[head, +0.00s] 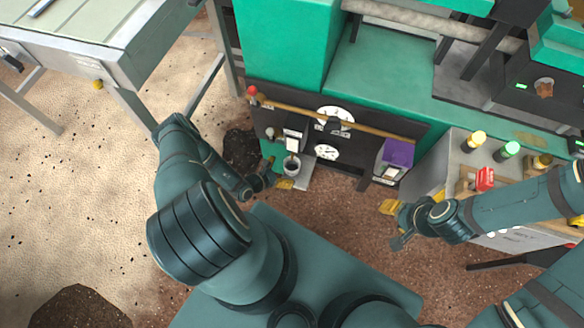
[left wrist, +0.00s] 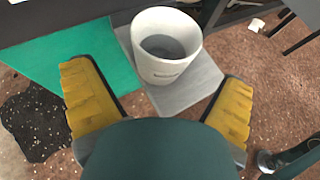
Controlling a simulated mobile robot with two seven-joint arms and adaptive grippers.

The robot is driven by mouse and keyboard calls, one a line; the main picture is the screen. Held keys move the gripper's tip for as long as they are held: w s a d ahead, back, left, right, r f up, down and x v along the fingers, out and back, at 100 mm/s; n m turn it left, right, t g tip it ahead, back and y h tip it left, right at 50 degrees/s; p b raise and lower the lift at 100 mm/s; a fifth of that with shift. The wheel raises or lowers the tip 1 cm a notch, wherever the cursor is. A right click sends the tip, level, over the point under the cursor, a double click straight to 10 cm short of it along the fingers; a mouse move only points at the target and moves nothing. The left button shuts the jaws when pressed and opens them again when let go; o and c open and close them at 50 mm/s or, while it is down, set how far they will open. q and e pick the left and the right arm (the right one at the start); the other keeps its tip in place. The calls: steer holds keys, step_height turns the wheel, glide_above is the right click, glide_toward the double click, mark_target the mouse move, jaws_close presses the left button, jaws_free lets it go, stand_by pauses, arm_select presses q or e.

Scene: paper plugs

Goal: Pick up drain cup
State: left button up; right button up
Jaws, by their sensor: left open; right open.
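The drain cup (left wrist: 164,52) is a white cup with dark grey contents, seen in the left wrist view. It stands upright on a grey plate (left wrist: 188,88) at the machine's base. It shows small in the head view (head: 291,165). My left gripper (head: 281,178) is open close to the cup. In the left wrist view its two yellow fingers (left wrist: 160,105) are spread wide, with the cup ahead of them and apart from them. My right gripper (head: 392,223) is open and empty over the brown floor, to the right of the cup.
The green machine (head: 385,85) with gauges rises behind the cup. A purple box (head: 398,153) sits on its front at right. A dark stain (head: 241,150) lies on the floor left of the cup. A bench with buttons (head: 455,160) stands at right.

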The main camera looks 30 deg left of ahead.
mark_target(297, 165)
arm_select(q)
steer(key=b+x, duration=0.1)
steer(key=x, duration=0.4)
steer(key=shift+d+b, duration=0.1)
steer(key=shift+b, duration=0.2)
steer(key=c, duration=1.3)
